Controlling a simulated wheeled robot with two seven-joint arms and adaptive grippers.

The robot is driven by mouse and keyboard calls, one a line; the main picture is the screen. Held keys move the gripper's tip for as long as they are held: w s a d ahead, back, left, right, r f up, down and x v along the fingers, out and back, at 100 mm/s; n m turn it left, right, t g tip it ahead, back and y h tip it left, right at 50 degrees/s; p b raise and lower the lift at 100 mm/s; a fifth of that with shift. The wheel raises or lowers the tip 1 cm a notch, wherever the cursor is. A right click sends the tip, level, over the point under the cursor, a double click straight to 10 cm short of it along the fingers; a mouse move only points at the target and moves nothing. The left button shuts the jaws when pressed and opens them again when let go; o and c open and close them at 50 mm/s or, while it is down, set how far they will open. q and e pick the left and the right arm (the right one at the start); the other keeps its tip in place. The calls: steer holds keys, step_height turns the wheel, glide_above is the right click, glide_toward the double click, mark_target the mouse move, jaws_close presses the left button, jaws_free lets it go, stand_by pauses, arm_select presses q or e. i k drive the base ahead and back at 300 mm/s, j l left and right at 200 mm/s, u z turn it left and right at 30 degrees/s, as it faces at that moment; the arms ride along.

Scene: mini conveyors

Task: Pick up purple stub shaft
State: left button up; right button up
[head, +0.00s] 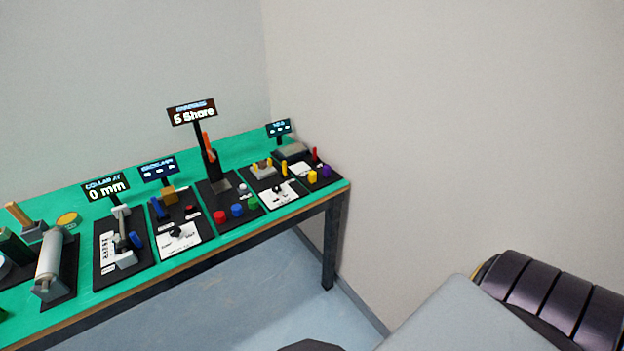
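A small purple piece (326,171), which looks like the purple stub shaft, stands on the black board at the far right end of the green table. A yellow piece (312,177) stands just left of it and a red upright piece (315,155) is behind it. The purple piece is small in the picture, so its exact shape is hard to tell. Neither of my grippers shows in the head view.
The green table (85,290) runs along the wall with several black boards holding signs, levers and coloured pieces. Red (219,217), blue (237,210) and green (253,203) pieces stand mid-table. The blue floor (250,300) in front is clear.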

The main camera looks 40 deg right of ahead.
mark_target(326, 170)
steer(key=z, duration=1.25)
steer(key=i+z, duration=0.15)
steer(key=i+j, duration=0.05)
steer(key=i, duration=0.05)
